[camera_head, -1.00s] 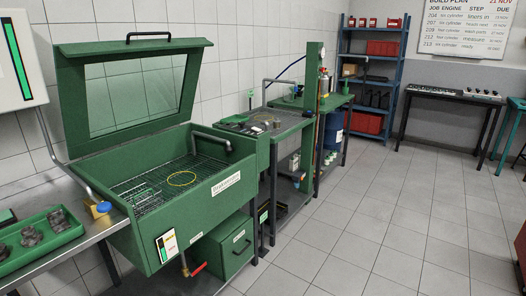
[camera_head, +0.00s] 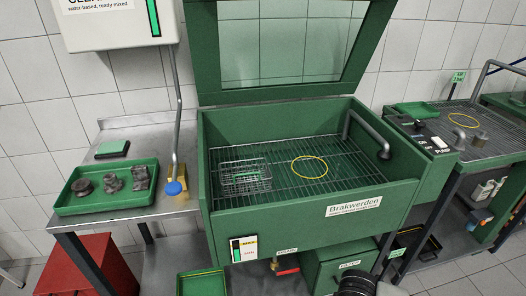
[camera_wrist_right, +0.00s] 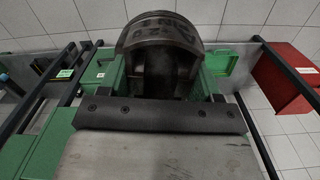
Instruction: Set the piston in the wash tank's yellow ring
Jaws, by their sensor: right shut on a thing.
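The wash tank (camera_head: 315,222) is green with its lid raised, in the middle of the head view. A yellow ring (camera_head: 309,167) lies on its wire rack, right of a wire basket (camera_head: 246,178); the ring encloses only bare rack. In the right wrist view my right gripper (camera_wrist_right: 165,78) is shut on a dark, rounded metal part, which looks like the piston (camera_wrist_right: 160,30). Its lower part is hard to tell from the dark fingers. A dark rounded piece at the bottom edge of the head view is too cut off to name. My left gripper is not in view.
A green tray (camera_head: 107,204) with dark metal parts stands on the left bench. A second yellow ring (camera_head: 463,120) and a small metal cylinder (camera_head: 481,137) are on the right-hand table. The rack around the tank's ring is clear.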

